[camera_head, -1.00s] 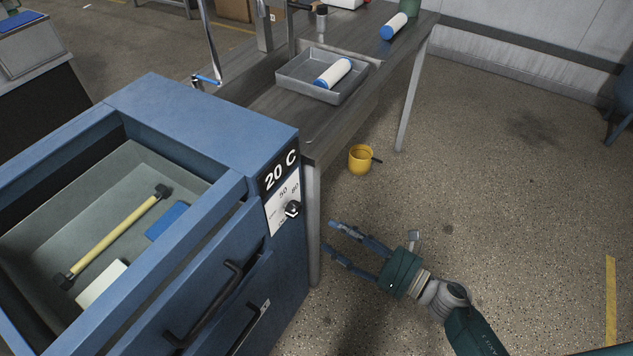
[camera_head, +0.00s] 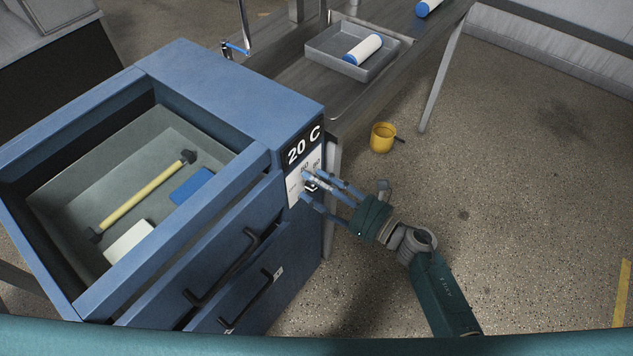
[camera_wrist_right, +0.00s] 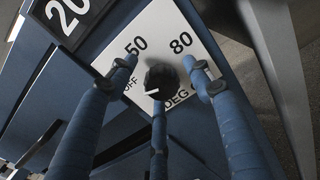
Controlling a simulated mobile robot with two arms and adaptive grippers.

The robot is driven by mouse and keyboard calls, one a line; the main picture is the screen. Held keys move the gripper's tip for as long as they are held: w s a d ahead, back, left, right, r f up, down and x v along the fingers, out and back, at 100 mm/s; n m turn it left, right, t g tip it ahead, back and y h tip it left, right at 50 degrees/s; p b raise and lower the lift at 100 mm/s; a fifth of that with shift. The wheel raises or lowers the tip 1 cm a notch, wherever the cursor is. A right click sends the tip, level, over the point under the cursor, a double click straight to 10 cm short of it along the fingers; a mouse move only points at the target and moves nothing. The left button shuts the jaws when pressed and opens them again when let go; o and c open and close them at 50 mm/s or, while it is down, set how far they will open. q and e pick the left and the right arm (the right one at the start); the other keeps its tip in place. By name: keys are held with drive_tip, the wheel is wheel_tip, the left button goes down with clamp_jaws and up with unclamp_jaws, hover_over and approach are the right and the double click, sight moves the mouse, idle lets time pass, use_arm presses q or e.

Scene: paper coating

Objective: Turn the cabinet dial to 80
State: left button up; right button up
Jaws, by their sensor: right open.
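The blue cabinet (camera_head: 230,85) stands at the left in the head view, with a "20 C" display (camera_head: 304,146) on its front corner. Below that is a white dial plate (camera_head: 293,188). In the right wrist view the plate (camera_wrist_right: 165,30) reads OFF, 50, 80 and DEG C. The black dial knob (camera_wrist_right: 162,82) has a white mark pointing left, toward OFF. My right gripper (camera_head: 312,186) is open at the plate. In the wrist view its fingers lie around the knob, two on its sides and one below; I cannot tell whether they touch it. My left gripper is out of view.
The cabinet's open top drawer (camera_head: 60,190) holds a yellow-handled tool (camera_head: 145,195), a blue block (camera_head: 193,186) and a white block (camera_head: 130,243). A grey table (camera_head: 400,80) with a tray (camera_head: 325,45) stands behind. A yellow cup (camera_head: 382,138) is on the floor.

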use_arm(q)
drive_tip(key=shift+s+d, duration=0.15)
use_arm(e)
drive_tip(key=shift+c, duration=0.2)
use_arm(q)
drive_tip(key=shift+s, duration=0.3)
use_arm(e)
drive_tip(key=shift+w+r, duration=0.1)
drive_tip(key=c, duration=1.1)
